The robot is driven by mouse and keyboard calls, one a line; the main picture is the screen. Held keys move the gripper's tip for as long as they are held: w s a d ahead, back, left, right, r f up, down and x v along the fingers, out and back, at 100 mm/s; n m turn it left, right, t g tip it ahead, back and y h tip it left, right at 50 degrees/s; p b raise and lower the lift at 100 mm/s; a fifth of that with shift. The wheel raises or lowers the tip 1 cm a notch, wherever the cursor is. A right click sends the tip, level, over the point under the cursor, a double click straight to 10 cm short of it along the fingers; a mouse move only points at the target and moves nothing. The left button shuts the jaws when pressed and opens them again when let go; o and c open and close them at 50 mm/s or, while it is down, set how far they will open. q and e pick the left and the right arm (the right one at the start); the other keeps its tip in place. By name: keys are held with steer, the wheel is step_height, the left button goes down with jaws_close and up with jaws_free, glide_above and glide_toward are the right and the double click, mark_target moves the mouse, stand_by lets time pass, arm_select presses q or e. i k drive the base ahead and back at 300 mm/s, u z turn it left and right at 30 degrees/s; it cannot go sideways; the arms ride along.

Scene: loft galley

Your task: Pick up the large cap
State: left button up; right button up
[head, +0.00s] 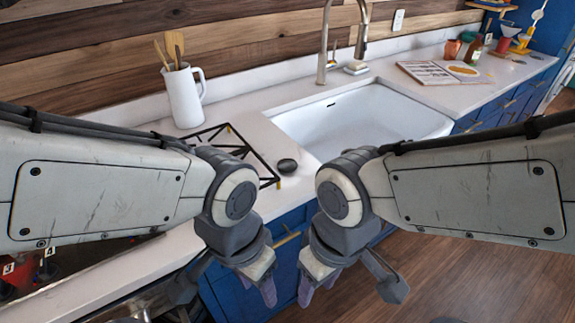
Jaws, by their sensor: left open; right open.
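A small dark grey, round domed piece (287,166) lies on the white counter beside the black stove grate, near the sink's front left corner. It looks like the large cap, though no label shows. My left gripper (228,287) is open and empty, low in front of the blue cabinets. My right gripper (348,286) is open and empty to its right, over the floor side. Both grippers are apart from the cap and lower in the picture than it.
The black grate (232,143) is partly hidden by my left arm. A white pitcher (184,98) with wooden utensils stands behind it. The white sink (360,120) with a tall faucet (327,45) lies right of the cap. An open book (430,73) and jars sit farther right.

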mark_target(286, 165)
steer(key=z, duration=1.6)
steer(key=i, duration=0.85)
steer(key=u, duration=2.65)
